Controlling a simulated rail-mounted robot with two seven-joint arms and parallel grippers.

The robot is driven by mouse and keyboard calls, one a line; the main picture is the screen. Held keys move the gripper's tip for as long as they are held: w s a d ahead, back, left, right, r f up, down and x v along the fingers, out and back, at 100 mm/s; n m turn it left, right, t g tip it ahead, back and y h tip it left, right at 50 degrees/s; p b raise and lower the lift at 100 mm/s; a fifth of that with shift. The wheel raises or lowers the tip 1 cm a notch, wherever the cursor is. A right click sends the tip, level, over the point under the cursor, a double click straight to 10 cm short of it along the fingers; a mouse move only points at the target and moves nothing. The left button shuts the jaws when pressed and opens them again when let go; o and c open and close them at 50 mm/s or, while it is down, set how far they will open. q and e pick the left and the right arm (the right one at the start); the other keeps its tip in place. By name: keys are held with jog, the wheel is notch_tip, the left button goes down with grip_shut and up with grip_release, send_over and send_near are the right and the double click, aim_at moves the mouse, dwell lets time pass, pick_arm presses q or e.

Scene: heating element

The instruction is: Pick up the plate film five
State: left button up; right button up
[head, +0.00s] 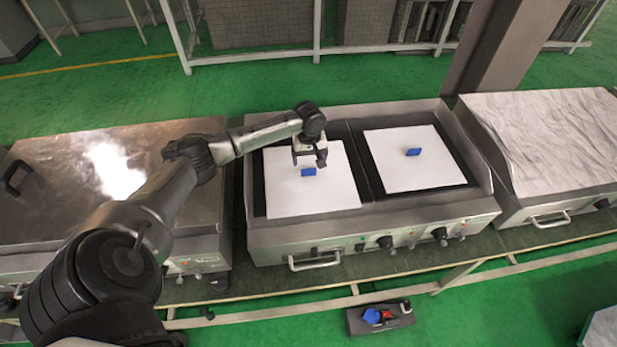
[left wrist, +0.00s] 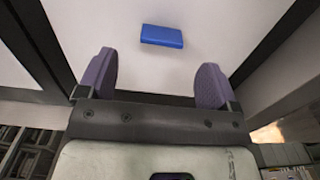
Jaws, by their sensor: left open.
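Two white plate films lie on the dark plates of the middle griddle, a left one (head: 312,195) and a right one (head: 405,175). Each bears a small blue block; the left block (head: 308,172) and the right block (head: 413,152) stand up from the sheets. I cannot tell which film is number five. My left gripper (head: 310,160) is over the left film, close to its blue block. In the left wrist view the open, empty fingers (left wrist: 152,85) have the blue block (left wrist: 162,36) ahead of and between them, apart from both. My right gripper is not in view.
A steel griddle (head: 60,170) with a shiny lid stands on the left, and one with a wrinkled silvery cover (head: 560,135) on the right. The middle griddle's raised steel rim (head: 480,165) surrounds the plates. A dark tray (head: 355,322) with small items lies at the front.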

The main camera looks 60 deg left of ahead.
aim_at(308, 170)
pick_arm(q)
jog(key=shift+f, duration=0.8)
jog(key=shift+s+f+b, duration=0.15)
jog(key=shift+f+b, duration=0.7)
jog(key=shift+f, duration=1.5)
jog(key=shift+c, duration=0.3)
jog(key=shift+c, duration=0.7)
jog(key=c, duration=0.8)
jog(key=shift+r, duration=0.1)
jog(key=shift+c, duration=0.6)
